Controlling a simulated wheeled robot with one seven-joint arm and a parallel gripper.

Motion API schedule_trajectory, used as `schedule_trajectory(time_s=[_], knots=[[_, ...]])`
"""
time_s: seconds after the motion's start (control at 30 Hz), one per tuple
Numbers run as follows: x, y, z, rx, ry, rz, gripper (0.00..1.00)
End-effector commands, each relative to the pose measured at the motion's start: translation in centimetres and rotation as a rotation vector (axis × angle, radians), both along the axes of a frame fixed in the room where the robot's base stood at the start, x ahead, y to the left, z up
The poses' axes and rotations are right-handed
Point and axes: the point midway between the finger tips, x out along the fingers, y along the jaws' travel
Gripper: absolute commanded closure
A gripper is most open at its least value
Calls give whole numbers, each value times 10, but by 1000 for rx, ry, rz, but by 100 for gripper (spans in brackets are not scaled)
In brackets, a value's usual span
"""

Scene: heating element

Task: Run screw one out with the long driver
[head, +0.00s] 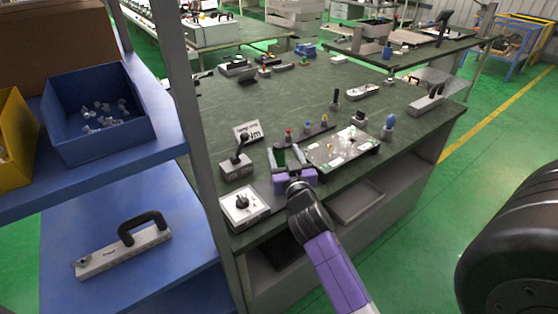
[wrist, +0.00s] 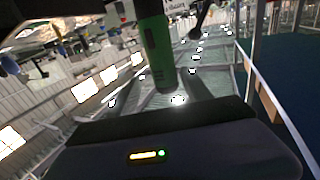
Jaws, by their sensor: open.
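My gripper (head: 297,160) is at the front edge of the green-topped bench, with its jaws apart. A green cylindrical handle (wrist: 157,50) shows close up in the wrist view; a green piece (head: 279,158) is also by the left jaw in the head view. I cannot tell whether it is the long driver, or whether it touches a jaw. A pale work plate (head: 343,147) with small parts lies just right of my gripper. Small upright tools with red, blue and yellow tops (head: 306,126) stand in a row behind it. Screw one cannot be made out.
A white box with a black knob (head: 243,205) and a joystick box (head: 236,167) stand left of my gripper. A blue-topped tool (head: 388,126) stands right of the plate. A blue bin of small parts (head: 98,115) sits on the left shelf.

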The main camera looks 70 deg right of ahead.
Motion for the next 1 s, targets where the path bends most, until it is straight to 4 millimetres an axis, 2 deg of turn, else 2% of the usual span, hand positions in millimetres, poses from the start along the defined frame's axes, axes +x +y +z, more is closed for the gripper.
schedule_trajectory(time_s=[0.33,0.7,1.0], knots=[[32,-31,2,0,0,1,43],[38,-38,-1,-1,-1,3,43],[38,-38,-1,0,0,3,100]])
